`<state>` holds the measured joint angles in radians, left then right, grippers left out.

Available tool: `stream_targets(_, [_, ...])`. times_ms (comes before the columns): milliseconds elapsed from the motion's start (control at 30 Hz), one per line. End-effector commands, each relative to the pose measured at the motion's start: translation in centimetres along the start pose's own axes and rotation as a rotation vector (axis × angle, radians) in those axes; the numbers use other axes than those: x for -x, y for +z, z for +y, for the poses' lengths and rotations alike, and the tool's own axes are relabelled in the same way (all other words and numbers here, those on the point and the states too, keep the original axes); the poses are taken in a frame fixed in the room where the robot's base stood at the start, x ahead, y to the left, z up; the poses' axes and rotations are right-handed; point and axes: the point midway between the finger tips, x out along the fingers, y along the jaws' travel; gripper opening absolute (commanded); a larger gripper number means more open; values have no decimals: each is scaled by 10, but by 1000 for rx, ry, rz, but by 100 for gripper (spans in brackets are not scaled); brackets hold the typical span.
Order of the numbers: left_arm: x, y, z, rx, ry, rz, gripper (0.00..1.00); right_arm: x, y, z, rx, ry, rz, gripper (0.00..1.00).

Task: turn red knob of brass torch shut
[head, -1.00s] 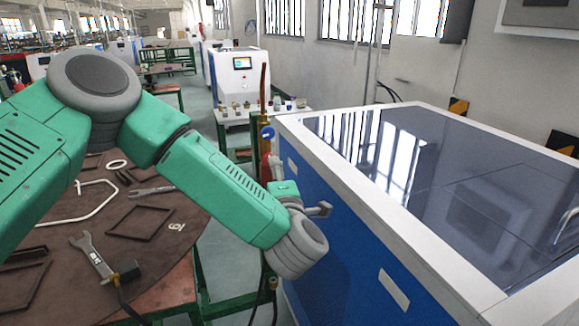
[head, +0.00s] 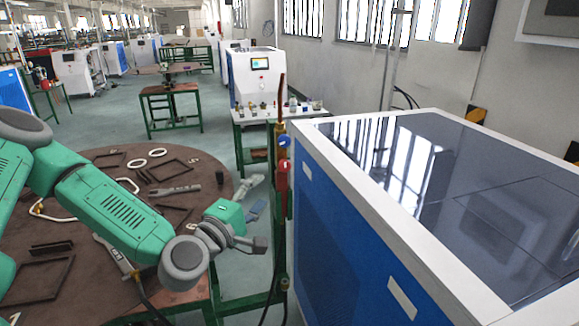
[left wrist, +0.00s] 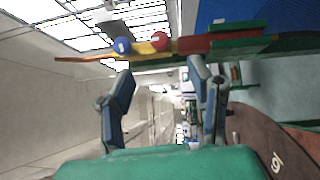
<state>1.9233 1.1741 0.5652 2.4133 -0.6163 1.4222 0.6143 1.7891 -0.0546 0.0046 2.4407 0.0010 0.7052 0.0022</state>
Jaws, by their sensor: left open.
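The brass torch (head: 282,120) stands upright beside the blue cabinet in the head view. It has a blue knob (head: 284,141) and, below it, a red knob (head: 284,167). In the left wrist view the torch lies across the top of the picture, with the blue knob (left wrist: 122,45) left of the red knob (left wrist: 160,43). My left gripper (head: 262,196) is open and empty, just left of the torch and a little below the red knob in the head view. In the left wrist view the red knob appears beyond and between its spread fingers (left wrist: 163,76), apart from them. My right gripper is out of view.
A blue and white cabinet (head: 350,235) with a dark glossy top stands close right of the torch. A round brown table (head: 105,175) with wrenches and metal frames lies below my left arm. A small bench (head: 250,116) with parts stands behind.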

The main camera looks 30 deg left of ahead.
Motion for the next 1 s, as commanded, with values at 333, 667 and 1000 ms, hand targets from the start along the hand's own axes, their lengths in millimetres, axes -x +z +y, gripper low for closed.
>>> stream_targets(333, [-74,0,3,-3,1,2,47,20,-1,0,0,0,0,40])
stream_targets(667, [-114,1,2,-2,0,3,47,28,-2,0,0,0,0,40])
stream_targets(1000, [-117,-1,0,1,0,2,47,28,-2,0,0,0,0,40])
